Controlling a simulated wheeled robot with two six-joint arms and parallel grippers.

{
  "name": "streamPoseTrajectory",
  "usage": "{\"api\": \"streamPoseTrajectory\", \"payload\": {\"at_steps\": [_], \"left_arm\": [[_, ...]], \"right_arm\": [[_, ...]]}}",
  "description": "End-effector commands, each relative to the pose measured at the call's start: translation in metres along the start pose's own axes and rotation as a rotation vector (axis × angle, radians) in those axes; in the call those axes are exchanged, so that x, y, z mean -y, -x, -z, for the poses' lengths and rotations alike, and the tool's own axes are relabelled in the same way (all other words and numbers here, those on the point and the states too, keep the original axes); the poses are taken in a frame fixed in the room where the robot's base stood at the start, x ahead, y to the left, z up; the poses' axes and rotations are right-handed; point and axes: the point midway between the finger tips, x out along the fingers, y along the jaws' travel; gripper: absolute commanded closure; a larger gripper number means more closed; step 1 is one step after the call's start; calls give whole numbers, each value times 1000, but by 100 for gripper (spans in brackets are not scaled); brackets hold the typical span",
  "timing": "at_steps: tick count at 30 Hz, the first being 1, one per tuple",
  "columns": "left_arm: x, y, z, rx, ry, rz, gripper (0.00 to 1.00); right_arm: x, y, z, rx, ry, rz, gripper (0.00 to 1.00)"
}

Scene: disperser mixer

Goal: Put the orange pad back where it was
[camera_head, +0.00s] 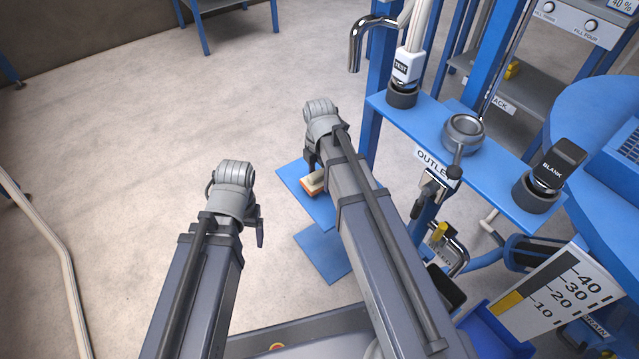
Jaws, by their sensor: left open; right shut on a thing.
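The orange pad (310,188), with a cream-coloured upper part, shows at the left side of my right arm. It is over or on a small blue plate (297,178); I cannot tell whether it touches. My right gripper (314,172) is shut on the pad, and the wrist and arm hide much of both. My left gripper (259,232) is open and empty, hanging above the floor to the left; its wrist hides most of the fingers.
A blue shelf (424,130) to the right carries a TEST probe (408,66), a round grey valve (463,131) and a BLANK piece (558,165). A bent metal pipe (357,42) and blue posts stand behind. Open floor (130,130) lies to the left.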

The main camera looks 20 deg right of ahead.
Motion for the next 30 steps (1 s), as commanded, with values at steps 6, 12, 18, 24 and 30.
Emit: {"api": "streamPoseTrajectory", "payload": {"at_steps": [6,12,18,24,30], "left_arm": [[-3,-20,2,-1,-4,-2,20],[-2,-18,1,-1,-4,-2,20],[-3,-21,2,-1,-3,-3,20],[-3,-21,2,-1,-3,-3,20],[-3,-21,1,-1,-3,-2,20]], "right_arm": [[0,-20,0,0,0,0,64],[0,-18,0,0,0,0,64],[0,-22,0,0,0,0,15],[0,-22,0,0,0,0,0],[0,-21,0,0,0,0,0]]}}
